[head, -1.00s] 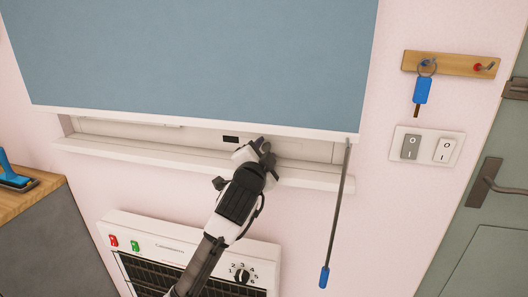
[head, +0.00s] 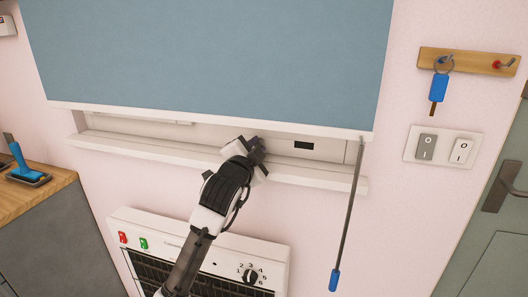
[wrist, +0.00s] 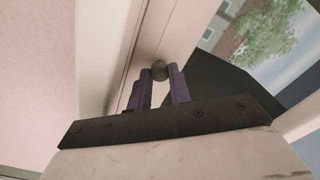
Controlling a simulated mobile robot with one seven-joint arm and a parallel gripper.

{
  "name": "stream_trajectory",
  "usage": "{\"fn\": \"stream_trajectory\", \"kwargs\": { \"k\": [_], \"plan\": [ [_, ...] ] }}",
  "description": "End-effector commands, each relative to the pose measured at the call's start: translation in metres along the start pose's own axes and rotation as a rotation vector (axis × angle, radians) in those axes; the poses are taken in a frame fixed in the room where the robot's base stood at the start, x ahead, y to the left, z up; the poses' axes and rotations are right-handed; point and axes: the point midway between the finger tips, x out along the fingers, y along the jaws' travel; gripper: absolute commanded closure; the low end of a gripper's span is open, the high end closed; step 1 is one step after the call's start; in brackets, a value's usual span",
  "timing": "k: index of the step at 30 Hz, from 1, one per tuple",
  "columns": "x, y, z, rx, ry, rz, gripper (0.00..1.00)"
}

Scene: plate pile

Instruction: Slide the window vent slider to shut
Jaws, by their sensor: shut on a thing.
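My gripper (head: 255,149) is at the window frame just under the blind, above the sill. In the wrist view its two purple fingers stand on either side of a small round dark knob (wrist: 159,70), and they are shut on it. The knob sits on the pale window frame (wrist: 129,62) and appears to be the vent slider's handle. In the head view my gripper hides the knob. A small dark rectangle (head: 304,145) shows on the pale strip to the right of my gripper.
The blue blind (head: 210,60) hangs over most of the window. Its thin wand (head: 350,205) hangs to the right of my gripper. The sill (head: 310,180) runs under the strip, and a white heater (head: 265,250) stands below. Keys (head: 438,88) and switches (head: 441,147) are at right.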

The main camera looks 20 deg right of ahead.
Motion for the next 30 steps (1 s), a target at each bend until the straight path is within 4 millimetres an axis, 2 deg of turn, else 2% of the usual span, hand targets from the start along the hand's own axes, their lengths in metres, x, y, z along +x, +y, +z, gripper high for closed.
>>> {"fn": "stream_trajectory", "kwargs": {
  "k": [4, 5, 10, 20, 25, 30],
  "plan": [
    [0.0, -0.003, 0.003, 0.0, -0.007, -0.005, 1.0],
    [0.0, -0.003, 0.003, 0.0, -0.007, -0.005, 0.79],
    [0.0, -0.003, 0.002, 0.0, -0.006, -0.005, 0.57],
    [-0.004, -0.001, 0.002, 0.0, -0.004, -0.004, 0.57],
    [-0.027, 0.0, 0.003, 0.0, -0.004, -0.006, 0.57],
    [-0.066, 0.0, 0.003, 0.0, -0.004, -0.008, 0.57]
  ]
}}
